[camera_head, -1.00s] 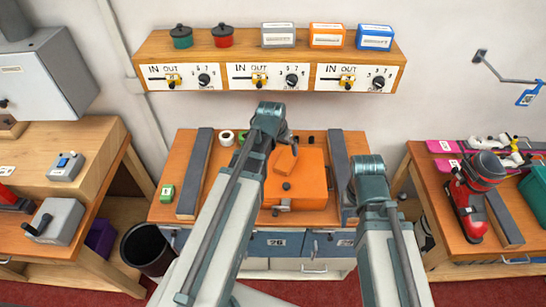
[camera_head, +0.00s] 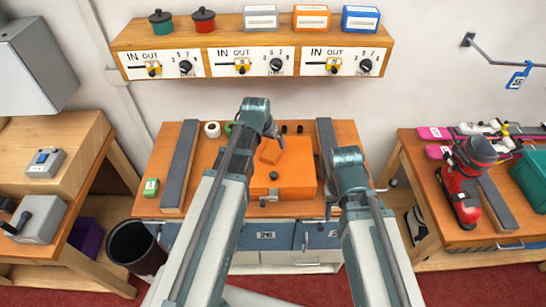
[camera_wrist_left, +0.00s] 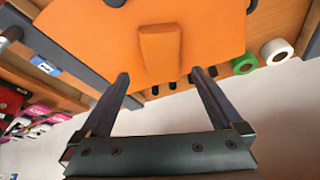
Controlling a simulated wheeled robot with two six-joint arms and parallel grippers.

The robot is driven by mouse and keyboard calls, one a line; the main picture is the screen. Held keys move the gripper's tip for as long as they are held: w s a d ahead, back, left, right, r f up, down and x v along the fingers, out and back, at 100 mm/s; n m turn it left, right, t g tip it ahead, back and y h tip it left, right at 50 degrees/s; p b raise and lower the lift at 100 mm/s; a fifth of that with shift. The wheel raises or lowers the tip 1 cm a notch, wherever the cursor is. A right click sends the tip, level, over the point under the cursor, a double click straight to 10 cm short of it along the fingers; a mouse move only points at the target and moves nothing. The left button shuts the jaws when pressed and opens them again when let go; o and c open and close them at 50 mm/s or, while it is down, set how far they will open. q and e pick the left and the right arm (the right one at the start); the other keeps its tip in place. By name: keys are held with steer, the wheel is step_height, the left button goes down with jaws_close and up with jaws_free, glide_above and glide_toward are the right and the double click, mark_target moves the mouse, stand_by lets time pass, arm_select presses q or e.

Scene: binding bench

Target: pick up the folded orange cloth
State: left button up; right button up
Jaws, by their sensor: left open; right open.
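The folded orange cloth (camera_head: 271,152) is a small flat block lying on a larger orange board on the middle bench. In the left wrist view the cloth (camera_wrist_left: 160,52) lies straight ahead, beyond the fingertips. My left gripper (camera_head: 276,141) is above the cloth's upper edge in the head view. Its two dark fingers (camera_wrist_left: 161,80) are spread wide with nothing between them, and they are apart from the cloth. My right arm stands over the bench's right side, and its fingers are hidden behind its own links.
The orange board (camera_head: 295,175) has a dark knob. Grey bars (camera_head: 180,165) flank it. White and green rolls (camera_head: 212,130) stand at the back. A control shelf (camera_head: 260,60) hangs above.

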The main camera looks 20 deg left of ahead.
mark_target(272, 150)
arm_select(q)
steer(key=shift+b+x, duration=0.55)
steer(key=shift+x, duration=0.65)
arm_select(e)
steer(key=shift+f, duration=1.1)
arm_select(q)
steer(key=shift+f, duration=0.1)
arm_select(e)
steer(key=shift+f, duration=0.1)
arm_select(q)
steer(key=b+x, duration=0.5)
steer(key=shift+w+a, duration=0.1)
steer(key=shift+w, duration=0.05)
arm_select(e)
step_height(272, 150, down, 4)
steer(key=shift+f, duration=0.25)
arm_select(q)
steer(key=shift+c, duration=0.2)
steer(key=c, duration=1.2)
